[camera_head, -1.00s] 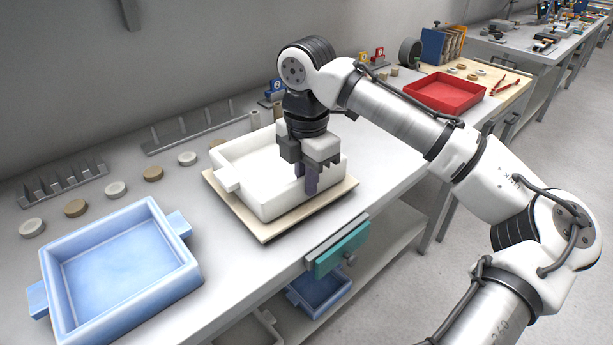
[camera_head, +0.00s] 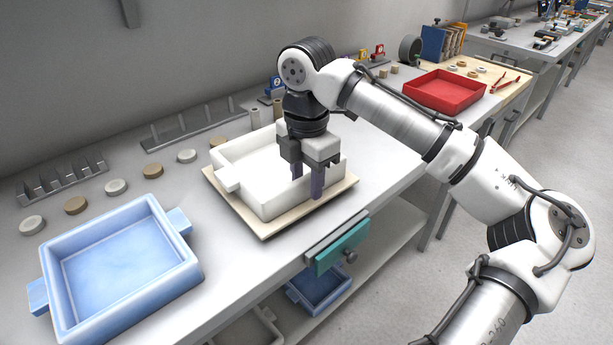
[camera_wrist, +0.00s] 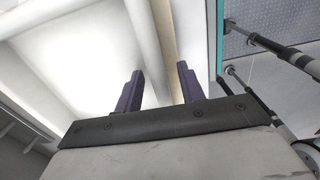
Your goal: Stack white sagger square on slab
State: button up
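The white sagger (camera_head: 262,199), a shallow square tray with a lug at its left, sits on the cream slab (camera_head: 328,201) on the bench. Its sides look roughly parallel to the slab's edges, with slab showing along the left, front and right. My gripper (camera_head: 307,192) is at the sagger's right wall, pointing down. Its two dark purple fingers are apart, one inside the wall and one outside. In the wrist view, the open fingers (camera_wrist: 160,70) straddle the pale wall, with the sagger's bright floor (camera_wrist: 85,65) to the left. The sagger's far right corner is partly hidden by my gripper.
A blue sagger (camera_head: 125,270) stands at the front left of the bench. Small discs (camera_head: 116,187) and spiked racks (camera_head: 62,181) lie behind. A red tray (camera_head: 445,92) is at the right. A teal-fronted drawer (camera_head: 340,248) juts below the bench edge.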

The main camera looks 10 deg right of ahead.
notch_tip(320, 180, up, 14)
jog(key=p, duration=0.1)
jog(key=shift+p, duration=0.3)
